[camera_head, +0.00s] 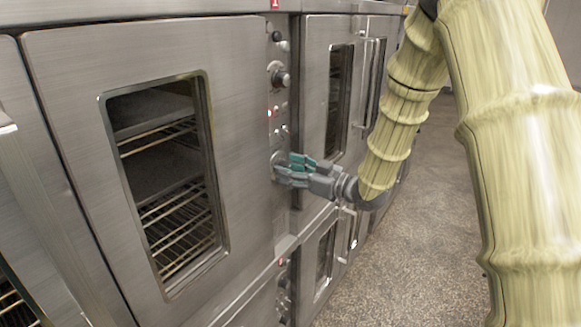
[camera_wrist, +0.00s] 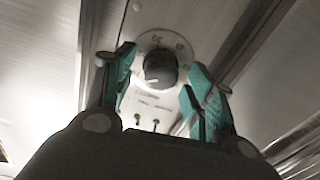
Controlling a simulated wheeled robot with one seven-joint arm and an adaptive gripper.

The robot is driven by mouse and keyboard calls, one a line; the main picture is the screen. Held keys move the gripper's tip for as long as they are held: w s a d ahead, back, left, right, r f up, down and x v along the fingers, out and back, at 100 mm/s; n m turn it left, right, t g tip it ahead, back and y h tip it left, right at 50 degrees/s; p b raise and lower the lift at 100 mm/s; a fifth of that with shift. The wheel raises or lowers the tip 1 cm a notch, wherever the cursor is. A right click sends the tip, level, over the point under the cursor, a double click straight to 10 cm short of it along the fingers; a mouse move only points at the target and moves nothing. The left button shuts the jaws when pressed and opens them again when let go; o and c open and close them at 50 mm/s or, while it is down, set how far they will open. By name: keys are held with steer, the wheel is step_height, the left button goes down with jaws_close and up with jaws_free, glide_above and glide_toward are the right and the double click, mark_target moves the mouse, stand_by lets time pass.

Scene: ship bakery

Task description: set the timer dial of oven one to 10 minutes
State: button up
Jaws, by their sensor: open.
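Oven one (camera_head: 75,75) is a steel oven with a windowed door and a red "1" label (camera_head: 275,4) above its control strip. In the wrist view a dark round timer dial (camera_wrist: 160,68) sits on a pale plate with numbers around it. My gripper (camera_head: 285,171) reaches the lower part of the control strip from the right. Its teal fingers (camera_wrist: 160,90) are open, one on each side of the dial. I cannot tell whether they touch it. In the head view the fingers mostly hide this dial.
Another oven (camera_head: 313,100) stands to the right, and a lower oven's controls (camera_head: 283,285) show below. Two small switches (camera_wrist: 146,122) lie below the dial. The speckled floor (camera_head: 415,250) at right is clear.

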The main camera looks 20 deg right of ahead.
steer(key=c, duration=1)
steer(key=shift+f+n+b, duration=0.1)
steer(key=shift+n+b, duration=0.3)
steer(key=shift+b, duration=0.3)
steer(key=o, duration=1)
